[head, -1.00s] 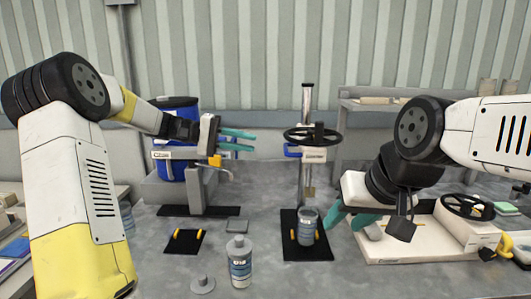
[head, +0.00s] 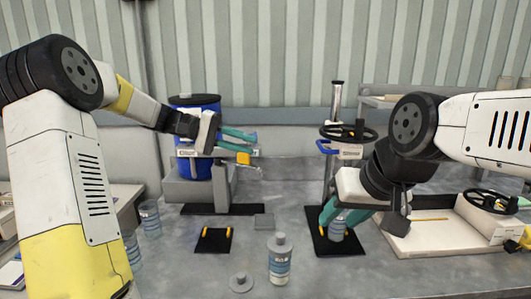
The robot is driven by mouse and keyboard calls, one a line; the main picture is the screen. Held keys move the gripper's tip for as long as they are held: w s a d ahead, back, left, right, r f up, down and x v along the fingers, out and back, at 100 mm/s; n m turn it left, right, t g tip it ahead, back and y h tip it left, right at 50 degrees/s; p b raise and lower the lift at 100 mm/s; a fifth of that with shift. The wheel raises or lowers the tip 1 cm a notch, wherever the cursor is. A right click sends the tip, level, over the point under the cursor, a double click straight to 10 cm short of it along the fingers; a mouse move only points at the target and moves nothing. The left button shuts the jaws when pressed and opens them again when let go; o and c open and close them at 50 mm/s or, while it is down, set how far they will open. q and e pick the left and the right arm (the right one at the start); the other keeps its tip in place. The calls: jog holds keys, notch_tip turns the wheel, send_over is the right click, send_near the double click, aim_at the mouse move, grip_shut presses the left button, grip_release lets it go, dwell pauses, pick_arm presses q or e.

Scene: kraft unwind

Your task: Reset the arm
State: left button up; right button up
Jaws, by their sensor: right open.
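My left gripper (head: 240,143) is raised in front of the blue drum (head: 207,104), its two teal fingers pointing right with a gap between them; it is open and empty. My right gripper (head: 343,214) is low at the press stand (head: 335,97), teal fingers spread. A small labelled can (head: 337,232) stands upright on the black mat (head: 326,246) under the press, just below and between these fingers, partly hidden by them. I cannot tell whether they touch it.
A grey-capped bottle (head: 280,264) and a grey round lid (head: 241,283) stand at the front. A black pad with yellow posts (head: 213,241) lies left of them. A white tray machine (head: 445,240) is at the right.

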pick_arm(q)
jog(key=s+a+f+t+y, duration=0.2)
jog(key=s+y, duration=0.2)
jog(key=s, duration=0.4)
jog(key=s+a+f+t+y, duration=0.2)
jog(key=s+a+y, duration=0.1)
jog(key=s, duration=0.6)
jog(key=s+a+f+t+y, duration=0.1)
jog(key=s+a+t+y, duration=0.1)
jog(key=s+y, duration=0.3)
jog(key=s+a, duration=0.1)
jog(key=s, duration=0.2)
jog(key=shift+s+a+f+m, duration=0.25)
jog(key=shift+f+m, duration=0.05)
jog(key=shift+f, duration=0.1)
dwell(0.3)
